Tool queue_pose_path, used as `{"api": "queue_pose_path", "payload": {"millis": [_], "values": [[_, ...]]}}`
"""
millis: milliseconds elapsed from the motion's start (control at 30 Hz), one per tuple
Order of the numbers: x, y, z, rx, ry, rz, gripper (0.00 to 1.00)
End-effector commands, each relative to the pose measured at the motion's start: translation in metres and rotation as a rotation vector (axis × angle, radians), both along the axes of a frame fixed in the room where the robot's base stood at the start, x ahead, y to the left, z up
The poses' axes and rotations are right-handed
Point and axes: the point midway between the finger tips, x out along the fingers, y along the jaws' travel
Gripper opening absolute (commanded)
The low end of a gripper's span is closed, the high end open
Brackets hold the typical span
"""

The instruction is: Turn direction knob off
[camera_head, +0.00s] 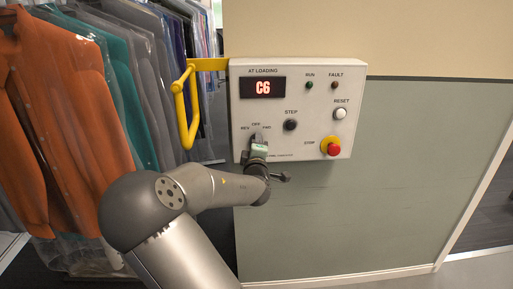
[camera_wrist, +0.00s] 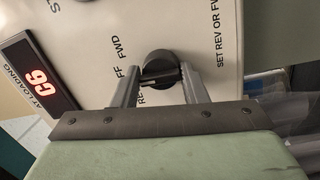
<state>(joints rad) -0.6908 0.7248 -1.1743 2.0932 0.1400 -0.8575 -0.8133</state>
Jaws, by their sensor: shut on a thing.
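The black direction knob (camera_head: 257,138) is at the lower left of the white control panel, under the marks REV, OFF and FWD. My gripper (camera_head: 258,146) is at the knob from below and hides its lower part. In the wrist view, the round knob (camera_wrist: 156,63) has a raised bar across it, and the two grey fingers of my gripper (camera_wrist: 160,82) stand on either side, shut on this bar. The bar's left end is towards the REV and OFF marks; I cannot tell exactly which one it points to.
The panel (camera_head: 315,108) also bears a C6 display (camera_head: 263,87), a STEP button (camera_head: 290,125), a white RESET button (camera_head: 340,114) and a red stop button (camera_head: 333,149). A yellow rail (camera_head: 181,105) and hanging garments (camera_head: 60,110) are at the left.

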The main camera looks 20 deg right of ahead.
Motion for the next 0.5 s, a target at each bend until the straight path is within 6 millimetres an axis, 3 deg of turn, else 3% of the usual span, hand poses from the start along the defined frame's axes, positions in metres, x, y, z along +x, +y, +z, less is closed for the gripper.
{"api": "queue_pose_path", "payload": {"millis": [500], "values": [[-0.0006,0.0006,-0.0046,-0.027,0.022,-0.001,0.17]]}}
